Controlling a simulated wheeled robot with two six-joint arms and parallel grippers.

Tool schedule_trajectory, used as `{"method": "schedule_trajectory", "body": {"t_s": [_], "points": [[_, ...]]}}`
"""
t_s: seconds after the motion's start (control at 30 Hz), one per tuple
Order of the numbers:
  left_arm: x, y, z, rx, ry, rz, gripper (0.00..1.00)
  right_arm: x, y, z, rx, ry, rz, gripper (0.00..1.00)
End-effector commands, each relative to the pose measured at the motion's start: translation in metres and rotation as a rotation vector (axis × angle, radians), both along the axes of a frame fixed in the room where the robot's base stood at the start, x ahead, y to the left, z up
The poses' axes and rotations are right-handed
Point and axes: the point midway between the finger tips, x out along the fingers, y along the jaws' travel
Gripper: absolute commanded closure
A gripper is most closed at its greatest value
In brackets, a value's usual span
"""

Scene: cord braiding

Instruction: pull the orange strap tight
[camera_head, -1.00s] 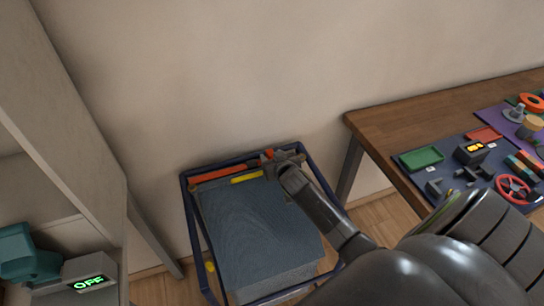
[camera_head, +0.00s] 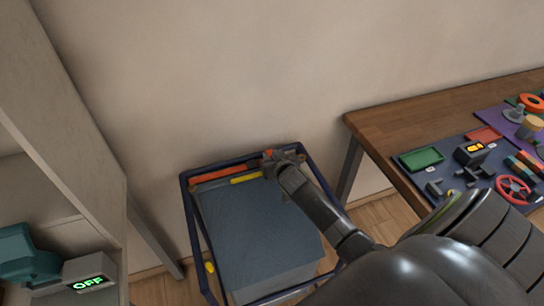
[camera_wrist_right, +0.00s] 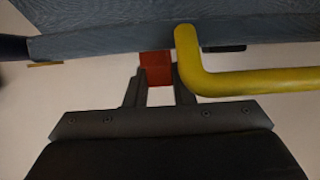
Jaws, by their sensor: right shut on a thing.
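The orange strap (camera_head: 225,173) runs along the back of a blue-framed cart (camera_head: 190,215), beside a short yellow bar (camera_head: 246,179). My right gripper (camera_head: 270,158) is at the strap's right end, at the cart's back edge. In the right wrist view, an orange piece (camera_wrist_right: 156,69) sits between the fingertips of my right gripper (camera_wrist_right: 158,88), which is shut on it. A thick bent yellow bar (camera_wrist_right: 250,82) passes close on the right there. A grey-blue covered load (camera_head: 255,230) fills the cart. My left gripper is out of view.
A wooden table (camera_head: 390,125) with trays and small parts stands to the right. A grey shelf unit (camera_head: 75,140) stands at the left, with a device reading OFF (camera_head: 90,283). The wall is close behind the cart.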

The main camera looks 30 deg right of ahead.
Motion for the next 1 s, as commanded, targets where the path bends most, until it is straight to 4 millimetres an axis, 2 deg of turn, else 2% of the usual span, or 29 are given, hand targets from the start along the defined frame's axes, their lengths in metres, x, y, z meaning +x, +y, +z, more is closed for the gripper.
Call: {"method": "schedule_trajectory", "body": {"t_s": [0.13, 0.3, 0.43, 0.8, 0.83, 0.97, 1.0], "points": [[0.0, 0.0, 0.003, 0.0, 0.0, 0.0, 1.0, -0.004, -0.015, 0.0, -0.002, 0.004, -0.001, 1.0], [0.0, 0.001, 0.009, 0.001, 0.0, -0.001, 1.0, -0.013, -0.052, 0.0, -0.005, 0.005, -0.003, 1.0], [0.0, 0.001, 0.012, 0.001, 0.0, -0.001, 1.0, -0.017, -0.071, 0.0, -0.002, 0.004, -0.002, 1.0], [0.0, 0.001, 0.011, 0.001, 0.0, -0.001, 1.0, -0.018, -0.077, 0.0, -0.001, 0.001, -0.002, 1.0], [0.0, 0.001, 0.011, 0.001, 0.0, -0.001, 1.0, -0.018, -0.076, 0.0, 0.0, 0.001, -0.001, 0.74], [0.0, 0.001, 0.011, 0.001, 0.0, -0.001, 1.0, -0.018, -0.076, 0.0, 0.0, 0.0, -0.001, 0.57], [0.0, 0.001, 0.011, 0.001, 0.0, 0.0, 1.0, -0.018, -0.076, 0.0, 0.001, 0.0, -0.001, 0.55]]}}
